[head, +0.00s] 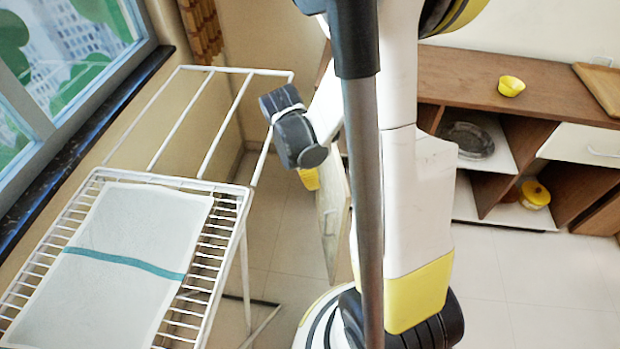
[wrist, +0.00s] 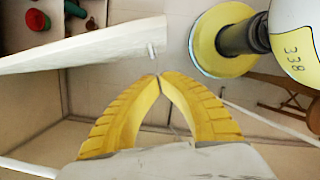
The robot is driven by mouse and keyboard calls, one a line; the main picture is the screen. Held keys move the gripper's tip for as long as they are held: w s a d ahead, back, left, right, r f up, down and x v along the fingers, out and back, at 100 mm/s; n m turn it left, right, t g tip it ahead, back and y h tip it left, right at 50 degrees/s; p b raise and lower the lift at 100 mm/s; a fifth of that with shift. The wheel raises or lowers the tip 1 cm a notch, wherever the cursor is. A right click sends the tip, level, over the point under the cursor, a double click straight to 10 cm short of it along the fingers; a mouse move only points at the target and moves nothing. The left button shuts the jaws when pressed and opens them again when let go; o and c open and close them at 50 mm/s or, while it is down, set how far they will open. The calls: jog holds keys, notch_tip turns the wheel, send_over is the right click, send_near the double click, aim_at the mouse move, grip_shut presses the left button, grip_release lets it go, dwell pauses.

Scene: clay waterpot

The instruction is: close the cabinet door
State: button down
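The cabinet door (head: 332,218) stands swung open, a pale upright panel seen at a steep angle just left of my arm. In the wrist view the door (wrist: 85,48) is the long pale panel at upper left, with a small light handle (wrist: 152,50) near its right end. My gripper (head: 309,179) shows its yellow fingers near the door's upper part, partly hidden by my wrist. In the wrist view my gripper (wrist: 158,76) has its fingertips together, with nothing seen between them. The tips appear close to the door's handle end; contact cannot be told.
A white drying rack (head: 245,190) with a striped cloth (head: 120,260) stands at left under the window. The wooden cabinet (head: 520,80) at right holds a plate (head: 468,140) and a yellow-lidded pot (head: 535,194); a yellow bowl (head: 511,86) sits on top. Tiled floor is clear at right.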

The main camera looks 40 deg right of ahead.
jog(key=s+d+f+b, duration=0.3)
jog(key=d+f+b, duration=0.1)
jog(key=f, duration=0.3)
jog(key=shift+d+f+b, duration=0.3)
jog(key=shift+d, duration=0.2)
